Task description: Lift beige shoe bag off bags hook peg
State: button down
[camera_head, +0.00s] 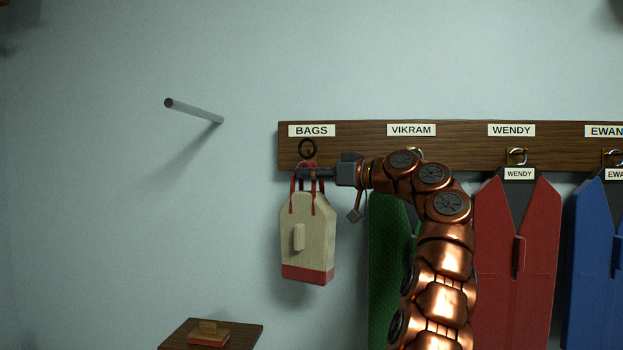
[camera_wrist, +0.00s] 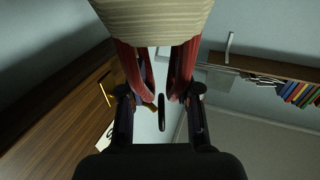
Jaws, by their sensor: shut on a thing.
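The beige shoe bag (camera_head: 308,235) has a red base and red handles, and hangs upright in front of the wall below the BAGS label (camera_head: 312,130). Its beige body fills the top of the wrist view (camera_wrist: 150,18). My gripper (camera_head: 312,173) is shut on the red handles (camera_wrist: 183,72), near their top; its fingers (camera_wrist: 160,108) sit on either side of them in the wrist view.
The wooden hook board (camera_head: 460,133) runs right, with green (camera_head: 385,260), red (camera_head: 515,265) and blue (camera_head: 592,260) garments close to my arm. A grey rod (camera_head: 195,111) sticks out at left. A small table (camera_head: 245,333) stands below left, with a small block (camera_head: 208,338) on it.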

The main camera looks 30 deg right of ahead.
jog(key=shift+s+a, duration=0.1)
dwell(0.3)
jog(key=shift+s+a+f+b, duration=0.15)
jog(key=shift+s+a+b, duration=0.6)
jog(key=shift+b, duration=0.4)
jog(key=shift+s+a+b, duration=1.2)
jog(key=shift+s+b, duration=0.2)
jog(key=shift+s, duration=0.1)
jog(key=shift+w+d+r, duration=0.1)
jog(key=shift+r, duration=0.1)
jog(key=w+d+p, duration=0.1)
jog(key=w+p, duration=0.1)
jog(key=w+d+p, duration=0.2)
jog(key=p, duration=0.1)
jog(key=shift+w+d+r, duration=0.1)
jog(key=shift+d, duration=0.2)
jog(key=shift+w+d, duration=0.2)
